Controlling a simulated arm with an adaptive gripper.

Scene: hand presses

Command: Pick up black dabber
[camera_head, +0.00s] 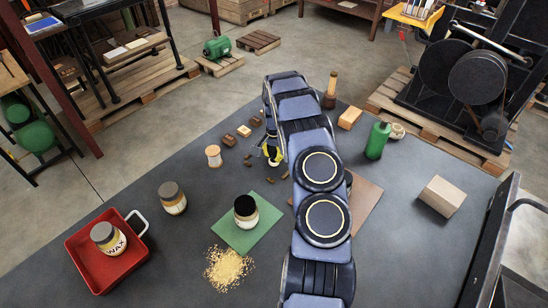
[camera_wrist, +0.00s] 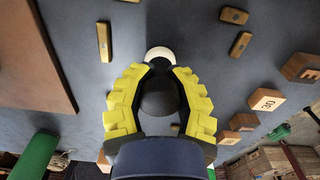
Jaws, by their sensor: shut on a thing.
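My gripper (camera_head: 271,152) is near the middle of the table in the head view, partly hidden by my own arm. In the wrist view its yellow ribbed fingers (camera_wrist: 160,95) are closed around the black dabber (camera_wrist: 160,101). The dabber's dark rounded part sits between the finger pads. A white rounded part (camera_wrist: 160,55) shows just beyond the fingertips; I cannot tell whether it belongs to the dabber. In the head view the dabber is mostly hidden, and its height over the table is unclear.
Letter blocks (camera_head: 228,140), a wooden spool (camera_head: 213,157) and small metal slugs lie left of my gripper. A brown-headed dabber (camera_head: 330,92), green bottle (camera_head: 377,142) and beige block (camera_head: 442,196) stand right. A red tray (camera_head: 75,250) and jar (camera_head: 172,198) are left. The table's right front is clear.

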